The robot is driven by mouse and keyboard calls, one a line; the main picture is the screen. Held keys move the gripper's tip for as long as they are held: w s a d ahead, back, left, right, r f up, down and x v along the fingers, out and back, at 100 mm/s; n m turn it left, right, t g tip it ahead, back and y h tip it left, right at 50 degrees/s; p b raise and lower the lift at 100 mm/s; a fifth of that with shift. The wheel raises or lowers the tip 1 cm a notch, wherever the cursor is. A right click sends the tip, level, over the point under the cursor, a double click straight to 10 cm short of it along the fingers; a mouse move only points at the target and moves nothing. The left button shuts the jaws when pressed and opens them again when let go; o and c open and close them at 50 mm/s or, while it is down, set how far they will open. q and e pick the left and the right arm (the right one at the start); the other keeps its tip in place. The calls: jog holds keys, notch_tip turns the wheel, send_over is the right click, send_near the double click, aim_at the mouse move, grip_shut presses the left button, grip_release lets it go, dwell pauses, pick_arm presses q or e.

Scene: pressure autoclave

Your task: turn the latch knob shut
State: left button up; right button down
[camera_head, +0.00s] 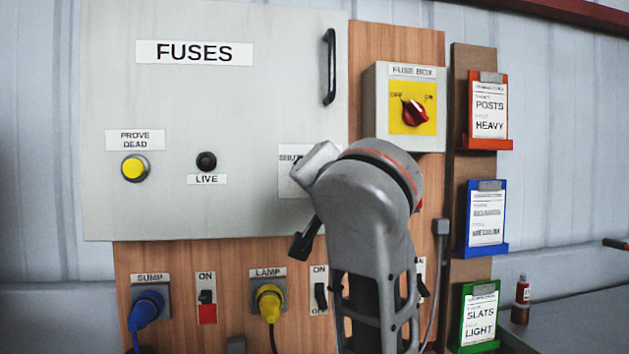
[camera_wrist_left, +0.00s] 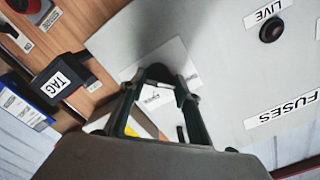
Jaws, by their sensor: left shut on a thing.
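The latch knob (camera_wrist_left: 158,72) is a small dark knob on a pale plate (camera_wrist_left: 176,56) on the grey fuse cabinet door. My left gripper (camera_wrist_left: 160,86) has its two dark fingers closed on either side of the knob, and its body covers much of the lower wrist view. In the head view my left wrist hides the knob and most of the plate (camera_head: 290,182), so only part of its lettering, beginning "SHU", shows. I cannot tell the knob's exact angle. My right gripper is in neither view.
The cabinet door (camera_head: 220,110) has a black handle (camera_head: 330,66). A fuse box with a red switch (camera_head: 414,113) is up right. Plugs and switches line the wooden board (camera_head: 200,258) below. A black tagged piece (camera_wrist_left: 60,82) is near the gripper in the wrist view.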

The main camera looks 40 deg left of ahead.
pick_arm(q)
jog(key=o, duration=1.1)
jog(key=shift+o, duration=0.2)
notch_tip(320, 180, up, 10)
jog(key=shift+r, duration=0.1)
dwell(0.3)
